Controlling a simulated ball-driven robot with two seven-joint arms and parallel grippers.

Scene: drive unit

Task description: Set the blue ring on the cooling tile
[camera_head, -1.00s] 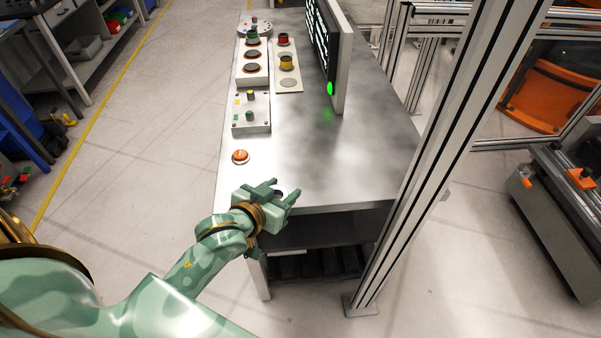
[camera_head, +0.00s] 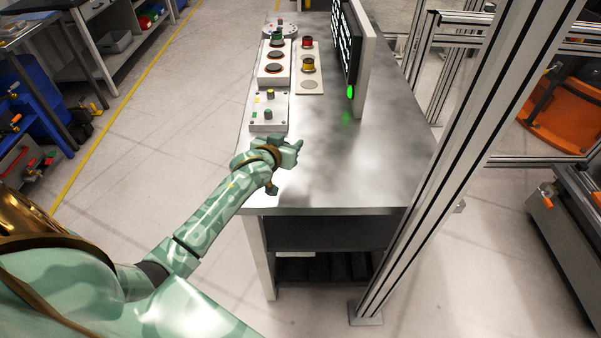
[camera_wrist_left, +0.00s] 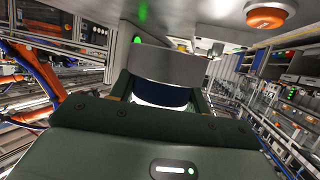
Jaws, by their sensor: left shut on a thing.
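My left gripper (camera_head: 288,157) is over the near left part of the metal bench, seen from behind in the head view. In the left wrist view its jaws are shut on the blue ring (camera_wrist_left: 160,93), a dark blue round band. A broad grey round piece (camera_wrist_left: 165,66) shows just beyond the band; I cannot tell whether they are joined. The ring is hidden in the head view. A pale round spot (camera_head: 309,86) lies bare on a beige board, below the yellow-topped piece; I cannot tell if it is the cooling tile. My right gripper is not in view.
The bench (camera_head: 340,180) is clear right of my gripper. Farther back are a switch box (camera_head: 268,112), a white board (camera_head: 273,68) with dark round spots, and an upright screen (camera_head: 357,60). An orange button (camera_wrist_left: 270,17) shows in the left wrist view. A metal post (camera_head: 450,160) stands at right.

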